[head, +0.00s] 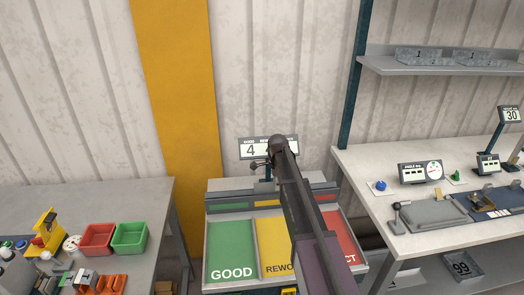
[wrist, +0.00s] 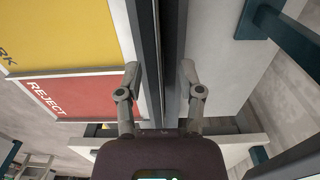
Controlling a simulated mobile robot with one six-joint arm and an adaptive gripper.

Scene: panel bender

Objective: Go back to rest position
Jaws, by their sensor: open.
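My gripper (wrist: 160,78) is open in the wrist view, with its two fingers apart and nothing between them. It hangs over the dark edge of the sorting stand, beside the red REJECT tray (wrist: 75,95). In the head view my arm reaches forward over the stand and hides part of the yellow REWORK tray (head: 273,240) and of the red tray (head: 342,240). The green GOOD tray (head: 231,250) is clear of the arm and looks empty. The gripper's fingers are hard to make out in the head view.
A sign (head: 250,150) reading 4 stands behind the trays, partly hidden by my arm. A left bench (head: 150,200) holds red and green bins. A right bench (head: 370,160) holds gauges and a grey plate. A shelf (head: 440,66) and blue post (head: 352,80) rise at right.

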